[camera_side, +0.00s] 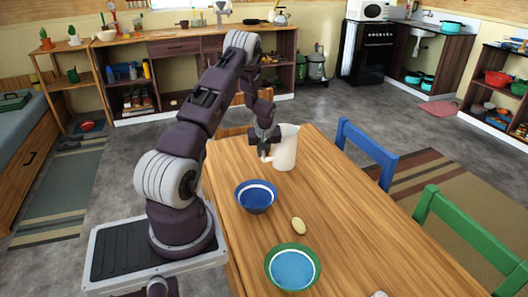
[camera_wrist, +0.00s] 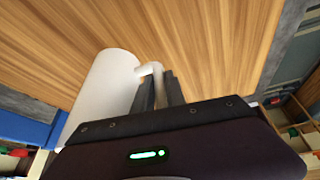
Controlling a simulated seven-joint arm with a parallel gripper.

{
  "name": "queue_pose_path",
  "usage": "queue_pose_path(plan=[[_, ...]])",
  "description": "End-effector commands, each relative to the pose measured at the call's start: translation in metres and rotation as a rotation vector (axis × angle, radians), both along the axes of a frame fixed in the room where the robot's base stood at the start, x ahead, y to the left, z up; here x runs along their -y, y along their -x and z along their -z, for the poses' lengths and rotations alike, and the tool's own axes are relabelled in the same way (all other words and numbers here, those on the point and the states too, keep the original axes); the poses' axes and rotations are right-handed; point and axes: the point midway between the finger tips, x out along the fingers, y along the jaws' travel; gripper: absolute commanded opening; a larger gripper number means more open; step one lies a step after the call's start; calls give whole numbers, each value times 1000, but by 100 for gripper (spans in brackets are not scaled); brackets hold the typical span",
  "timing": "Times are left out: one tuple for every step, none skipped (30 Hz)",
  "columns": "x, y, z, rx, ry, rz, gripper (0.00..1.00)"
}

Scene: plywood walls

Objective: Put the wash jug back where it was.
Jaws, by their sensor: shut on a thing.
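The white wash jug (camera_side: 286,148) is upright at the far end of the wooden table (camera_side: 345,215). It also shows in the wrist view (camera_wrist: 108,88), with its handle (camera_wrist: 150,68) toward my fingers. My gripper (camera_side: 265,155) is beside the jug on its left and is shut on the handle; the fingers show in the wrist view (camera_wrist: 160,88). I cannot tell whether the jug's base touches the table. A blue bowl with a white band (camera_side: 256,197) and a green-rimmed bowl with blue inside (camera_side: 292,268) stand on the table nearer the camera.
A yellowish oval thing (camera_side: 298,226), perhaps soap, lies between the bowls. A white thing (camera_side: 379,294) is cut off at the bottom edge. A blue chair (camera_side: 366,150) and a green chair (camera_side: 470,235) line the right side. The table's right part is clear.

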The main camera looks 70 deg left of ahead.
Motion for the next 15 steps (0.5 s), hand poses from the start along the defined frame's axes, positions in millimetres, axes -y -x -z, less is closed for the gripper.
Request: queue_pose_path(plan=[[-1,-1,-1,3,-3,0,0],[-1,-1,-2,3,-3,0,0],[-1,-1,-2,3,-3,0,0],[-1,-1,-2,3,-3,0,0],[-1,-1,-2,3,-3,0,0],[-1,-1,-1,3,-4,1,0],[-1,-1,0,3,-4,1,0],[-1,-1,1,3,-4,1,0],[-1,-1,2,1,-2,1,18],[-1,-1,1,2,-3,0,24],[-1,-1,1,2,-3,0,30],[-1,-1,1,2,-3,0,38],[-1,-1,1,1,-2,0,38],[-1,-1,1,1,-2,1,38],[-1,-1,1,1,-2,1,38]])
